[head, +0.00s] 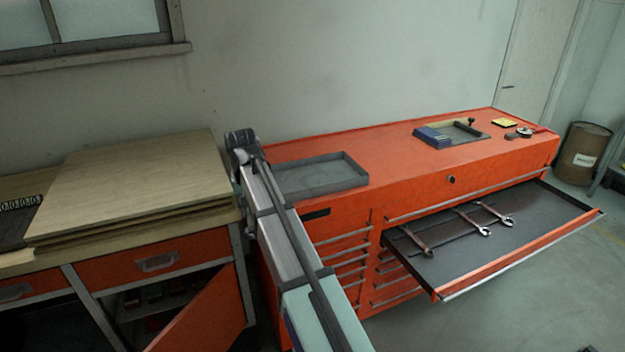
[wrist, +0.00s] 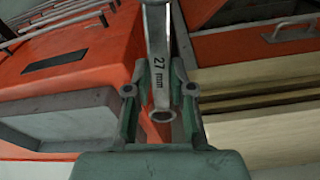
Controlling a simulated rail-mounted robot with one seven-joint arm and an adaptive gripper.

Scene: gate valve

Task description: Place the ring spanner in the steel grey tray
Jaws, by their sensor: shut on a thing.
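My gripper (wrist: 160,80) is shut on a grey ring spanner (wrist: 158,35) marked "27 mm" in the wrist view. A small ring end of the spanner shows between the fingers; its other end runs out of the top of the picture. In the head view my arm hides the spanner and most of the gripper. The steel grey tray (head: 343,180) lies on the orange cabinet top, just right of the end of my arm. Its bare floor shows, and its left edge is partly covered by the arm. The tray also shows at lower left in the wrist view (wrist: 60,122).
An open drawer (head: 520,235) at right holds several spanners. A second tray (head: 473,136) with a blue box (head: 433,138) stands farther right on the cabinet top (head: 395,160). Stacked boards (head: 140,185) lie on the bench at left.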

